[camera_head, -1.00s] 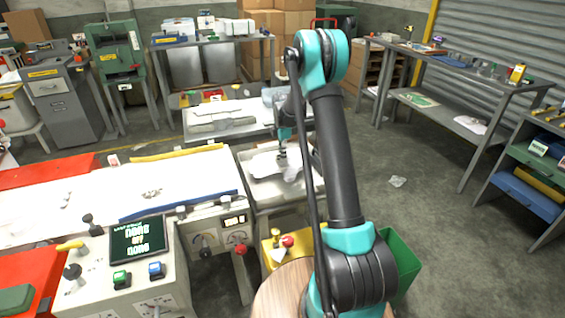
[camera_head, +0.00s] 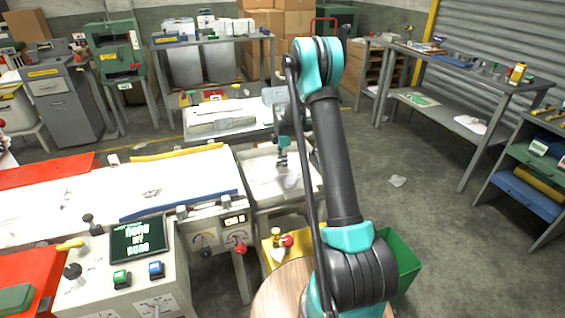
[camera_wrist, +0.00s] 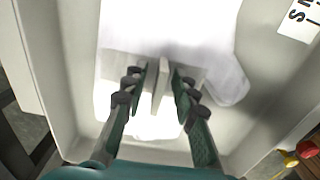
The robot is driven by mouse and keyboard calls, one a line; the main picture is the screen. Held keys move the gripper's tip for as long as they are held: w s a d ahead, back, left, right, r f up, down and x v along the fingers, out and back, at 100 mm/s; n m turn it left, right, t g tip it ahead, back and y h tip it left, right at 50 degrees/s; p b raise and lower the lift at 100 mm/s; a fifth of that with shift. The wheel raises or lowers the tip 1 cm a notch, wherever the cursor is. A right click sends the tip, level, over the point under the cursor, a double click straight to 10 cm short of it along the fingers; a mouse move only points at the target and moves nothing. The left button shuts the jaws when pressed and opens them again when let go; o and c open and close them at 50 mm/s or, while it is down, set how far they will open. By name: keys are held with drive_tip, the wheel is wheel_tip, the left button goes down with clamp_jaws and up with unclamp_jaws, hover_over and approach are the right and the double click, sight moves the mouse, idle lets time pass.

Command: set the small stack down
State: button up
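In the wrist view, my gripper (camera_wrist: 160,85) points down into a pale tray, with a narrow whitish upright piece between its fingers. I take it to be part of the small stack (camera_wrist: 170,30), a thin white sheet-like bundle beyond the fingertips, with a rounded flap at its right. In the head view, my gripper (camera_head: 282,160) is low over the tray (camera_head: 262,201), with white material (camera_head: 290,181) just below. Whether the stack touches the tray floor is unclear.
The tray's walls stand close around my gripper. The white-topped machine (camera_head: 80,200) is at left, with a blue bar (camera_head: 180,206) along its edge. A clear box (camera_head: 273,95) is behind the tray. A green bin (camera_head: 402,262) is at right, with open floor beyond.

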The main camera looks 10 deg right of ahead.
wheel_tip(320, 180, up, 12)
drive_tip(key=f, duration=0.1)
drive_tip(key=s+d+r+m+t, duration=0.15)
drive_tip(key=s+r+m, duration=0.35)
drive_tip(key=s, duration=0.5)
drive_tip(key=s+d+f+m+t, duration=0.1)
drive_tip(key=s+m, duration=0.6)
drive_tip(key=s, duration=0.8)
drive_tip(key=s+d+f+m+t, duration=0.1)
drive_tip(key=s+f+m, duration=0.2)
drive_tip(key=s+m, duration=0.5)
drive_tip(key=s, duration=0.8)
drive_tip(key=shift+t, duration=0.35)
